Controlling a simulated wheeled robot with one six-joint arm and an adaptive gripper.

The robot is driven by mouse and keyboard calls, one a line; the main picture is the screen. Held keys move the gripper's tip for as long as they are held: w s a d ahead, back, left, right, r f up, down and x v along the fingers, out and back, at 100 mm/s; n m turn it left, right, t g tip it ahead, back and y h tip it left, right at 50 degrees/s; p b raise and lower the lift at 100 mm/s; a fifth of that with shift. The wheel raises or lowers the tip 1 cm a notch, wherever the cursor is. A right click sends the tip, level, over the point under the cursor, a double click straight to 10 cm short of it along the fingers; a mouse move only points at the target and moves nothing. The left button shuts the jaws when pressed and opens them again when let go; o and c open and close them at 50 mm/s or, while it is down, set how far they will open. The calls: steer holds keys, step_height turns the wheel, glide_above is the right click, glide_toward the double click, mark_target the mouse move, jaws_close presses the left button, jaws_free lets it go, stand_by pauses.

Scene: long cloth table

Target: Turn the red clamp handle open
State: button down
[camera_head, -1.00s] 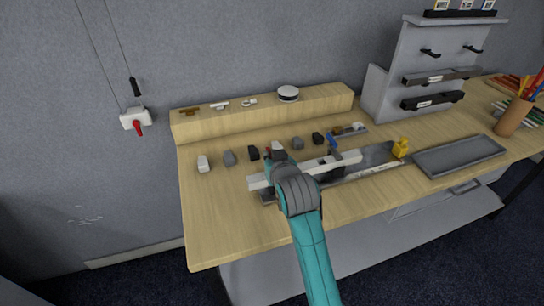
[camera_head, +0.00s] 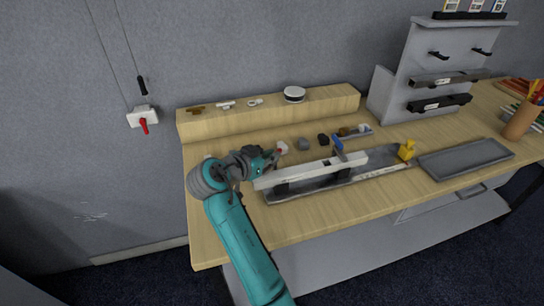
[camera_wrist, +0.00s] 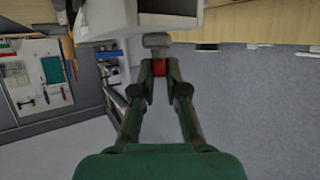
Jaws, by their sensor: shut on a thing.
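In the wrist view, my gripper (camera_wrist: 159,72) has its two dark fingers closed on the red handle (camera_wrist: 159,67), with a grey block-like end (camera_wrist: 157,40) just beyond the fingertips. In the head view, my gripper (camera_head: 273,160) is at the left end of a long pale bar (camera_head: 315,169), reaching in from the left. The bar lies along a grey fixture base (camera_head: 350,181).
Small dark blocks (camera_head: 303,144) stand behind the bar. A wooden ledge (camera_head: 230,122) runs along the back. A yellow piece (camera_head: 406,150) and a grey tray (camera_head: 465,158) are to the right. A wall box with a red lever (camera_head: 144,126) is at left. The front tabletop is clear.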

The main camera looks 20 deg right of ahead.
steer(key=m+g+h, duration=0.1)
steer(key=m+g, duration=0.1)
steer(key=g, duration=0.1)
steer(key=w+m+g+h, duration=0.1)
steer(key=m+g, duration=0.2)
steer(key=shift+a, duration=0.2)
steer(key=shift+m, duration=0.3)
steer(key=shift+f, duration=0.1)
steer(key=c, duration=1.2)
jaws_free()
steer(key=shift+a, duration=0.1)
steer(key=w+v, duration=0.1)
steer(key=v, duration=0.6)
steer(key=shift+s, duration=0.35)
